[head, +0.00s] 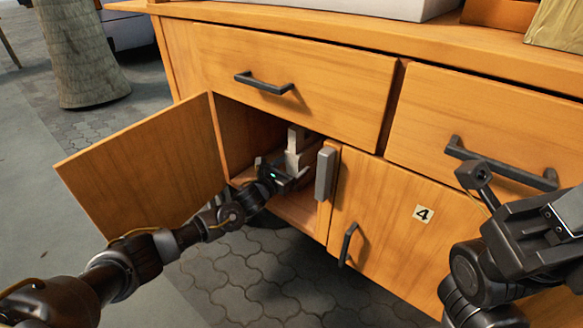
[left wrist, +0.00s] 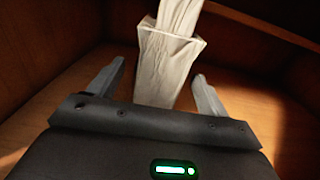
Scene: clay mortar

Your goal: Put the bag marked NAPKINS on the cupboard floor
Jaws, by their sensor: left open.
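A pale, creased paper bag (head: 295,158) stands inside the open cupboard. It also shows in the left wrist view (left wrist: 166,62), with its folded top upward, and no NAPKINS marking is readable. My left gripper (left wrist: 159,72) is open, with one finger on each side of the bag and visible gaps to it. In the head view my left gripper (head: 285,174) is in the cupboard opening, partly covering the bag. The cupboard floor (head: 298,211) shows in front of it; the bag's base is hidden. My right gripper (head: 540,215) is at the right edge, its jaws unclear.
The left cupboard door (head: 145,165) stands wide open. A grey upright block (head: 325,173) is at the opening's right edge. The right door (head: 390,215), marked 4, and the drawers (head: 290,70) above are shut. Paving lies below.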

